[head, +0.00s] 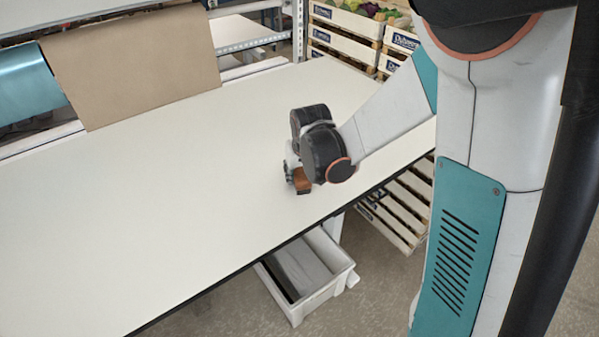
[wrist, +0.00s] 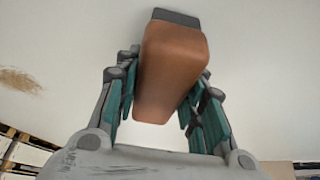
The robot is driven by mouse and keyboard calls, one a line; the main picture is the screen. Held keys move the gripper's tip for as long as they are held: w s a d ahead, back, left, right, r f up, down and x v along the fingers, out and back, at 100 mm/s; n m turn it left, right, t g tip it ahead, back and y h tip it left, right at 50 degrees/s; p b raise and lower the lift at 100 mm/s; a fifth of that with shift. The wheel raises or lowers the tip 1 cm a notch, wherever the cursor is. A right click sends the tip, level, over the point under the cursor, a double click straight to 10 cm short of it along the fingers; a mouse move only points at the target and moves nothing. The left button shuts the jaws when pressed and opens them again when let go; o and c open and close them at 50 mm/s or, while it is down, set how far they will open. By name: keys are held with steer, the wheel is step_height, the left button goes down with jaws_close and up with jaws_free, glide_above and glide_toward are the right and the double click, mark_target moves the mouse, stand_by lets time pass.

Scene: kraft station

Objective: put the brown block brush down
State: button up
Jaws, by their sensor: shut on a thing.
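The brown block brush (wrist: 170,70) is a brown block with a dark grey strip along its far end in the wrist view. My gripper (wrist: 160,100) is shut on it, with a teal-padded finger on each side. In the head view the brush (head: 303,187) shows as a small brown patch below my gripper (head: 297,178), close to the white table top (head: 150,190) near its front edge. My wrist hides most of the brush and fingers there. I cannot tell whether the brush touches the table.
The table top is bare to the left of my gripper. A roll of brown paper (head: 130,65) and a blue roll (head: 28,85) hang at the back. Wooden crates (head: 345,45) stand behind the table. A grey bin (head: 340,262) sits below the front edge.

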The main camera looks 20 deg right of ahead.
steer(key=shift+f, duration=0.25)
steer(key=o, duration=0.6)
steer(key=shift+s+b, duration=0.15)
steer(key=shift+b, duration=0.15)
steer(key=o, duration=0.4)
steer(key=shift+f, duration=0.1)
